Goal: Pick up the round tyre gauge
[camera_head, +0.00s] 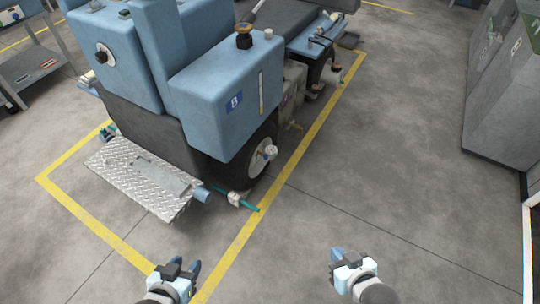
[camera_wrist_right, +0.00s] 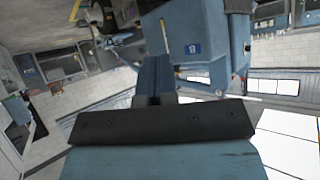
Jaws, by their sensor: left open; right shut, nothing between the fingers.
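I cannot clearly make out a round tyre gauge. A small pale round piece (camera_head: 271,152) shows at the hub of the vehicle's dark wheel (camera_head: 258,160), too small to identify. My left gripper (camera_head: 183,268) is open and empty at the bottom of the head view, over the floor near the yellow line. My right gripper (camera_head: 340,256) is shut and empty, further right over bare floor. In the right wrist view its closed fingers (camera_wrist_right: 154,75) point up toward the blue vehicle. Both grippers are well apart from the vehicle.
A blue vehicle (camera_head: 215,95) stands inside yellow floor lines (camera_head: 240,240), with a metal tread step (camera_head: 140,175) at its front. A grey cart (camera_head: 35,65) is at the far left and a grey cabinet (camera_head: 500,110) at the right.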

